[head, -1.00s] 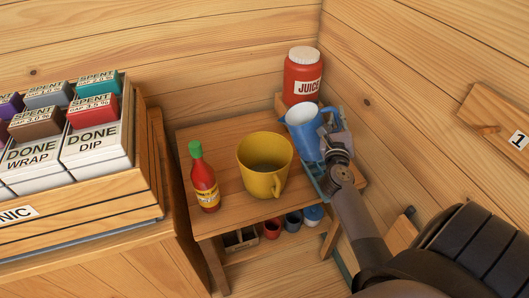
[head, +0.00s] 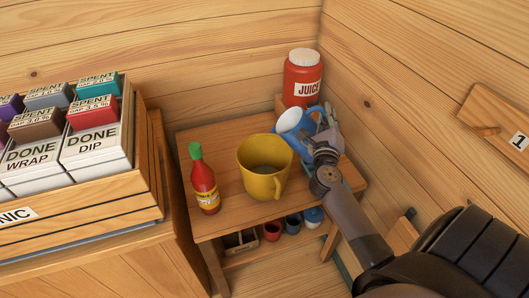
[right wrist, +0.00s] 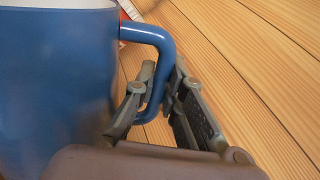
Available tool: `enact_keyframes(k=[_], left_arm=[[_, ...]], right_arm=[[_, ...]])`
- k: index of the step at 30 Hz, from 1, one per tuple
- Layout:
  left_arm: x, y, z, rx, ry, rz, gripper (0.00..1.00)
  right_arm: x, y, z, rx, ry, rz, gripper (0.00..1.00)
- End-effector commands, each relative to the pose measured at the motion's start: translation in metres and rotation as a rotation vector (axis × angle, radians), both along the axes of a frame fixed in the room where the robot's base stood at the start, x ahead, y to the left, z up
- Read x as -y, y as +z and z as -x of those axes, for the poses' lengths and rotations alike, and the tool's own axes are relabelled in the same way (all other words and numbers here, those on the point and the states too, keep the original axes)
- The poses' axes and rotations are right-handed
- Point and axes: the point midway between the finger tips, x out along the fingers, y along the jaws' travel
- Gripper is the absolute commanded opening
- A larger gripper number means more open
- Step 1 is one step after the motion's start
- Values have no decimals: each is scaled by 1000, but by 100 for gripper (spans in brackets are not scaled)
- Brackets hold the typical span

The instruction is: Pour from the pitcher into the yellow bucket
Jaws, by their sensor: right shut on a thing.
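The yellow bucket (head: 262,172) stands upright on the small wooden table, its handle toward the front right. The blue pitcher (head: 293,124) is tilted to the left, its white-lined mouth facing the bucket from behind and to the right. No stream shows between them. My right gripper (head: 322,135) is shut on the pitcher's handle. In the right wrist view the fingers (right wrist: 157,98) close around the blue handle, with the pitcher's body (right wrist: 55,90) at the left. My left gripper is not in view.
A red sauce bottle (head: 205,182) with a green cap stands left of the bucket. A red juice jar (head: 302,78) stands behind the pitcher. Small cups (head: 272,231) sit on the lower shelf. A crate of boxes (head: 75,215) is at the left; a wooden wall is close on the right.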

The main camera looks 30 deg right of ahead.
Motion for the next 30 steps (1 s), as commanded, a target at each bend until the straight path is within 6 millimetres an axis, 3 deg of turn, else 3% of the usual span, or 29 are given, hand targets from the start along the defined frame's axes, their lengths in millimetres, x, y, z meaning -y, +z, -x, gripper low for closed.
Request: enact_keyframes(k=[30], left_arm=[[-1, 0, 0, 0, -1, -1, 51]], right_arm=[[-9, 9, -6, -71, -1, 119, 0]])
